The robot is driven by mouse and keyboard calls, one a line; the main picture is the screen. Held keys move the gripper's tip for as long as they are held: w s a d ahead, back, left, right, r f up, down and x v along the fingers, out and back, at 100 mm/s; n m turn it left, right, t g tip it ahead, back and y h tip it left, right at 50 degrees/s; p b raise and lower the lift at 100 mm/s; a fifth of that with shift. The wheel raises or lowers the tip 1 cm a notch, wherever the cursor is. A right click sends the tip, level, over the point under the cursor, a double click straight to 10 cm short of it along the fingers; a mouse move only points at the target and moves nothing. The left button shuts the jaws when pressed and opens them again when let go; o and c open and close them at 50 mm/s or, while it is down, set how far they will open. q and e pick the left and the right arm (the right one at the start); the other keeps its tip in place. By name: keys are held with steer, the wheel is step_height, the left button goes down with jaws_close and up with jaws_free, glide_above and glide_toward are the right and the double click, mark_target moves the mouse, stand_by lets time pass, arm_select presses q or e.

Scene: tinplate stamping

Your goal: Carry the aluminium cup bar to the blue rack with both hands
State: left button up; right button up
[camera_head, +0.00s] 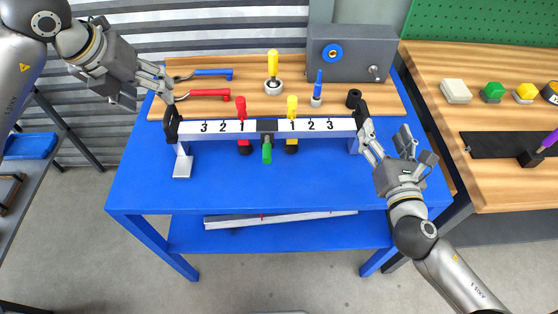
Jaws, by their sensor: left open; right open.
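A long pale bar, apparently the aluminium cup bar (262,128), spans the blue table from left to right, marked with numbers. It has black end pieces and rests on pale supports. My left gripper (150,99) is open at its left end, one finger close above the black end piece. My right gripper (388,145) is open at its right end, one finger beside that black end piece. I cannot tell if either finger touches. The blue table with a lower shelf (250,182) is the only blue rack-like frame I see clearly.
Behind the bar, a wooden board (350,80) carries red and blue handles and upright tools. A grey box (352,55) stands at the back. Another long pale bar (280,218) lies on the lower shelf. A wooden bench (440,70) stands right. The table's front is clear.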

steer(key=shift+s, duration=1.95)
